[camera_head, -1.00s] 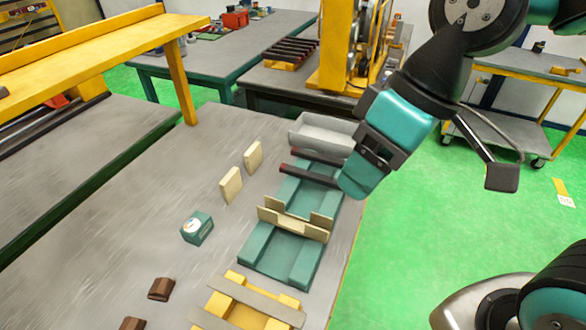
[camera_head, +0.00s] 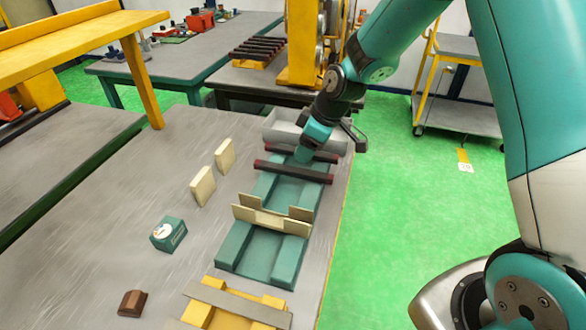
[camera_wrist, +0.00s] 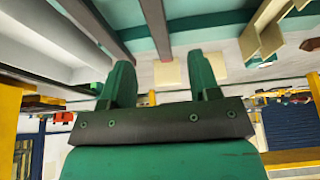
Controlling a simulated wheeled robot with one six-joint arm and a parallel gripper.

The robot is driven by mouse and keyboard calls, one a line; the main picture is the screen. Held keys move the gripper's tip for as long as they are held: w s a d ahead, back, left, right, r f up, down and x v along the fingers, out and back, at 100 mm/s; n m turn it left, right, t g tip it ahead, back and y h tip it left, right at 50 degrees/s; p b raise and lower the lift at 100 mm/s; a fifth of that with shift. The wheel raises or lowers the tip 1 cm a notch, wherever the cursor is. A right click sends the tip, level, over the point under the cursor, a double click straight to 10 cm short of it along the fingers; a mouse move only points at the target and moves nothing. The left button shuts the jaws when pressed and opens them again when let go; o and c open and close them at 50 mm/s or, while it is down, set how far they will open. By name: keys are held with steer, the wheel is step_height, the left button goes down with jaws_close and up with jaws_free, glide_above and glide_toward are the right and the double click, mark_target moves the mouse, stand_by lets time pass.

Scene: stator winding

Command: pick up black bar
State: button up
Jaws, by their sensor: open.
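Two black bars with dark red ends lie side by side across the teal fixture (camera_head: 262,250). The nearer black bar (camera_head: 294,172) shows whole. The farther black bar (camera_head: 318,156) is partly hidden by my gripper (camera_head: 303,155), which is over the fixture's far end. In the wrist view my gripper (camera_wrist: 160,80) has its two green fingers apart, with nothing seen held between them. One dark bar (camera_wrist: 155,25) runs toward the space between the fingers, and another (camera_wrist: 90,25) runs toward the left finger. I cannot tell the height of the fingers above the bars.
A teal box (camera_head: 168,234), a brown block (camera_head: 132,303) and a yellow fixture (camera_head: 197,315) are nearer. Several bars lie on the back table.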

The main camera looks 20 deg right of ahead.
mark_target(294, 169)
steer(key=p+x, duration=0.2)
steer(key=x, duration=0.6)
steer(key=shift+w+d+f, duration=0.1)
steer(key=shift+d+f, duration=0.05)
jaws_close()
